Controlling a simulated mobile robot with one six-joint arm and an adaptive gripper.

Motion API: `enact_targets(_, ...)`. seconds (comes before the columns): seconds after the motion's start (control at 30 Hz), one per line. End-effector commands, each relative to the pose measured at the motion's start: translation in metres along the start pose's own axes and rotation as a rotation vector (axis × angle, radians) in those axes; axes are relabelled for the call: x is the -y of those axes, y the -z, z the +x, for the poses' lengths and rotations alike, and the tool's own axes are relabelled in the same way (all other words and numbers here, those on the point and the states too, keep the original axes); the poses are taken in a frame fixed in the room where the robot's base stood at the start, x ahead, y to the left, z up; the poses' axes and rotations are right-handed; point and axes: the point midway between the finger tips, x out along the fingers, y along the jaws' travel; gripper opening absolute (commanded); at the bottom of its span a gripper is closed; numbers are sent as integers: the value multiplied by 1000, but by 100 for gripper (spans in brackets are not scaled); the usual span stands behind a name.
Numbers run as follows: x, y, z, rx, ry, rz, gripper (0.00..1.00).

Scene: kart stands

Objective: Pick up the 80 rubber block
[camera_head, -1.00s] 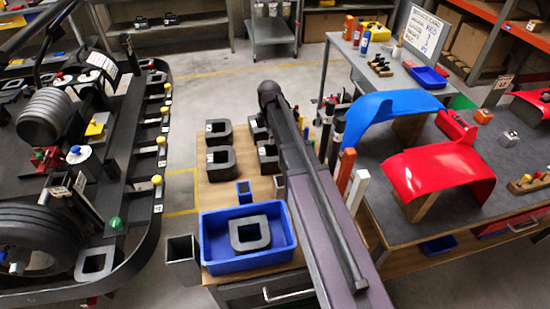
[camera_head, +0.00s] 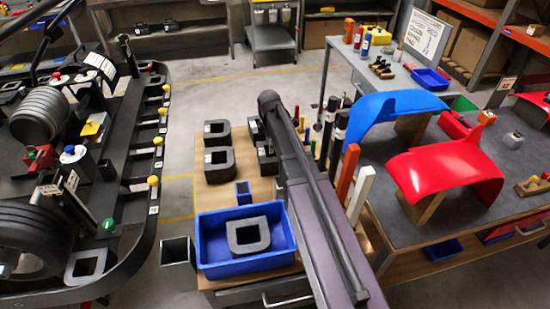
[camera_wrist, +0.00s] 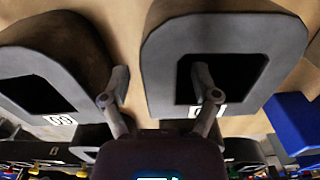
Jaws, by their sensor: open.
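Dark rubber blocks with rounded ends and square holes stand on the wooden bench top. In the wrist view, a left block (camera_wrist: 85,40) bears a white label that seems to read 80, upside down. A right block (camera_wrist: 270,35) has a label half hidden by a finger. My gripper (camera_wrist: 161,76) is open and empty. Its left finger overlaps the left block's near edge; its right finger overlaps the right block's hole. Contact cannot be told. In the head view two blocks (camera_head: 219,165) show left of my arm, others partly behind it; my gripper is hidden there.
A blue tray (camera_head: 208,262) holding another dark block (camera_head: 248,235) stands at the bench front. A small blue box (camera_head: 243,192) is behind it. Upright white and orange bars (camera_head: 348,172) stand right of my arm. A kart (camera_head: 125,225) is at the left, with floor between.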

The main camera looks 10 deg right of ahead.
Motion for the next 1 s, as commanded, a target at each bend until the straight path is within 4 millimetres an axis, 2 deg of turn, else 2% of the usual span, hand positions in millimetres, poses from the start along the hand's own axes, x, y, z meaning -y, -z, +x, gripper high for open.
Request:
enact_targets(0.23, 0, 0, 0, 0, 0, 0, 79)
enact_targets(0.27, 0, 0, 0, 0, 0, 0, 76)
enact_targets(0.5, 0, 0, 0, 0, 0, 0, 4)
enact_targets(0.53, 0, 0, 0, 0, 0, 0, 0)
enact_targets(1.0, 0, -1, -3, 0, 0, 1, 0)
